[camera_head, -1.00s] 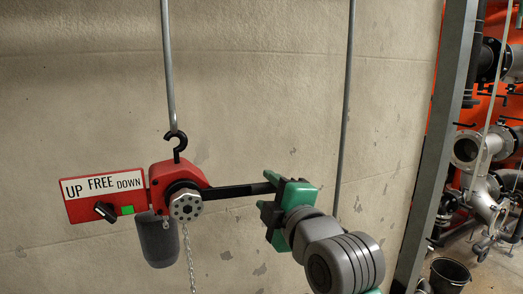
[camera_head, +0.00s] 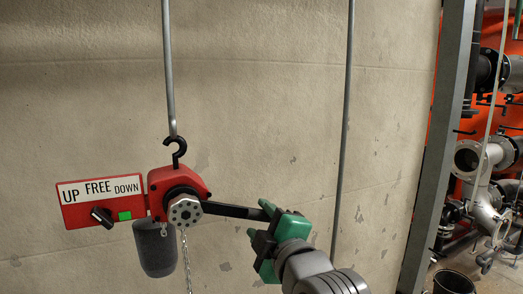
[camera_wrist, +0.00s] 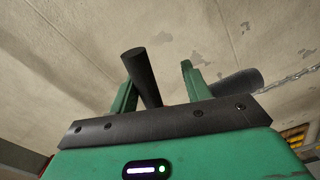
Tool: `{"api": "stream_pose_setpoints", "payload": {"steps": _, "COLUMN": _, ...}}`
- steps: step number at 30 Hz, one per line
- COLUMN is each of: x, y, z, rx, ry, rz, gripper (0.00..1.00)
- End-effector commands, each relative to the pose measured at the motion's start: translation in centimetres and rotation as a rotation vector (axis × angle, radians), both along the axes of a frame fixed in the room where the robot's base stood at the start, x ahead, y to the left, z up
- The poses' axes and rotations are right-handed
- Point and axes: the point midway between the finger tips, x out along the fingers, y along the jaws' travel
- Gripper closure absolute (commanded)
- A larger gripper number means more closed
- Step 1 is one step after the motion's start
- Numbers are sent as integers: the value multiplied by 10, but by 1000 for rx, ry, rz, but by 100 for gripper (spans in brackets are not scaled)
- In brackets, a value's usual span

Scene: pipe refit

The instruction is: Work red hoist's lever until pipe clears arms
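The red hoist (camera_head: 160,181) hangs by a black hook from a grey rod against the wall. Its black lever (camera_head: 228,210) runs from the round metal hub to the right and slopes slightly down. My green gripper (camera_head: 261,222) is at the lever's free end, one finger above and one below. In the wrist view the dark lever (camera_wrist: 140,72) stands between the two fingers, close to the left one, with a gap to the right one. The sign reads UP, FREE, DOWN, above a slanted black knob (camera_head: 102,217) and a green square. The pipe and its arms cannot be made out.
A dark grey chain container (camera_head: 155,248) and a chain (camera_head: 187,262) hang below the hoist. A second rod (camera_head: 344,130) runs down behind my arm. A grey post (camera_head: 434,150) stands at right, with pipework and a black bucket (camera_head: 453,282) beyond it.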

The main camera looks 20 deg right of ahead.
Motion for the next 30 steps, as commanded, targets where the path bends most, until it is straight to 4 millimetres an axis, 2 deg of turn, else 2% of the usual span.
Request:
{"api": "stream_pose_setpoints", "payload": {"steps": 1, "x": 1, "y": 7, "z": -12, "rx": 22, "ry": 9, "rz": 6, "gripper": 56}}
{"api": "stream_pose_setpoints", "payload": {"steps": 6, "x": 0, "y": 18, "z": -28, "rx": 87, "ry": 12, "rz": 6, "gripper": 56}}
{"api": "stream_pose_setpoints", "payload": {"steps": 17, "x": 0, "y": 20, "z": -31, "rx": 104, "ry": 12, "rz": 6, "gripper": 56}}
{"api": "stream_pose_setpoints", "payload": {"steps": 24, "x": -1, "y": 42, "z": -50, "rx": 192, "ry": 19, "rz": 9, "gripper": 56}}
{"api": "stream_pose_setpoints", "payload": {"steps": 30, "x": -2, "y": 50, "z": -57, "rx": 231, "ry": 19, "rz": 7, "gripper": 56}}
